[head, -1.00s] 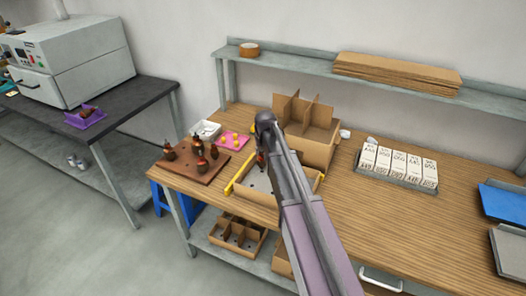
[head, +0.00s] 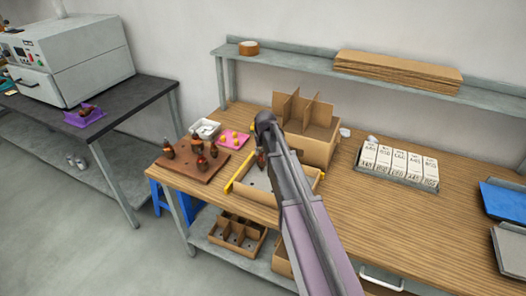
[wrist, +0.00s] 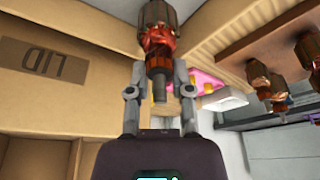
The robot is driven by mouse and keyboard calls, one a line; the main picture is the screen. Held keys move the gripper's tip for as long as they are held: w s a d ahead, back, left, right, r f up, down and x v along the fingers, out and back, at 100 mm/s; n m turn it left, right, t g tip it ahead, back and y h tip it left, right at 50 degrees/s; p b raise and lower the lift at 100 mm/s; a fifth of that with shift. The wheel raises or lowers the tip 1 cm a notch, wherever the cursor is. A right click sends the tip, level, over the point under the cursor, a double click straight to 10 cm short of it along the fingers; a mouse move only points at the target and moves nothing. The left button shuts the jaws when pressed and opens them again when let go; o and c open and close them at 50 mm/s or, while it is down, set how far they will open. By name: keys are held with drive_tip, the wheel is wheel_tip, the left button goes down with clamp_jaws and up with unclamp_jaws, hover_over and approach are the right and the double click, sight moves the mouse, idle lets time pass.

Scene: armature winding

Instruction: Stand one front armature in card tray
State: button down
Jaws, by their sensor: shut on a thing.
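My gripper (wrist: 159,82) is shut on one armature (wrist: 159,35), a dark ridged core with copper windings and a thin grey shaft between the fingers. In the head view my arm hides most of this armature; a small part shows beside my gripper (head: 261,158). They are over the card tray (head: 240,198), a shallow cardboard tray with small dark holes in its floor and yellow pieces at its edges. I cannot tell whether the armature touches the tray. Several other armatures (head: 197,147) stand on a brown board (head: 180,172) to the left; some also show in the wrist view (wrist: 305,50).
A divided cardboard box (head: 312,148) stands right behind the tray. A pink pad (head: 226,143) with yellow pieces and a white dish (head: 205,129) lie behind the board. White cartons (head: 385,160) stand to the right. The bench's right front is clear.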

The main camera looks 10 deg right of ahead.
drive_tip(key=shift+f+b, duration=0.6)
drive_tip(key=shift+f, duration=0.05)
unclamp_jaws()
idle(0.9)
drive_tip(key=shift+r, duration=0.2)
drive_tip(key=shift+r+p, duration=4.85)
drive_tip(key=shift+p, duration=0.2)
